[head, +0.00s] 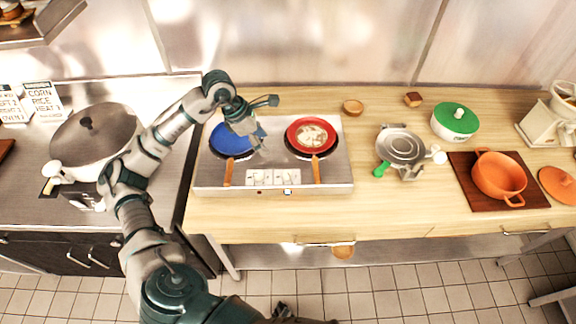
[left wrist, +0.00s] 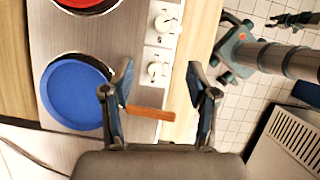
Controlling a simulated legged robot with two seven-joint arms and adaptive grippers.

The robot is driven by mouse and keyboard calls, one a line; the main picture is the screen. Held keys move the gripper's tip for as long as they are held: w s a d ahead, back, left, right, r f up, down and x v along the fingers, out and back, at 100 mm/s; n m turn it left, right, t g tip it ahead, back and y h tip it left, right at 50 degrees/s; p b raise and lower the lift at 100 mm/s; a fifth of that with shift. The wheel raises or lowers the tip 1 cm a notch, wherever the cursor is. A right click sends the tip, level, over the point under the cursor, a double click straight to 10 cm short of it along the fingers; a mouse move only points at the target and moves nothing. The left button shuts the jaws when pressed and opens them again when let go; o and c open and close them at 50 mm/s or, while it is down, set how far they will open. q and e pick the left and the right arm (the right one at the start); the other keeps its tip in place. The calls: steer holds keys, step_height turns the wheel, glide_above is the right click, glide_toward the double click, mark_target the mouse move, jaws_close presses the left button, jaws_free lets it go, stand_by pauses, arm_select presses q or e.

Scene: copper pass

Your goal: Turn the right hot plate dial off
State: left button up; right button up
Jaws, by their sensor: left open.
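The hot plate (head: 205,180) is a steel unit with two burners. Its white control panel (head: 272,178) is on the front edge. In the left wrist view the right dial (left wrist: 165,22) is a white knob near the top, and the left dial (left wrist: 158,70) is below it. The dial settings are too small to read. My left gripper (head: 270,126) is open and empty above the hot plate, between the two pans. My right gripper is not clearly shown.
A blue pan (head: 232,139) is on the left burner, its wooden handle (left wrist: 150,112) crossing between my fingers in the wrist view. A red pan (head: 296,126) with food is on the right burner. The counter's front strip is clear.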

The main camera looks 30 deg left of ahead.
arm_select(q)
glide_toward(286, 172)
steer(key=p+x, duration=0.1)
steer(key=x, duration=0.8)
steer(key=shift+f, duration=0.3)
steer(key=shift+d, duration=0.15)
steer(key=shift+c, duration=0.8)
jaws_close()
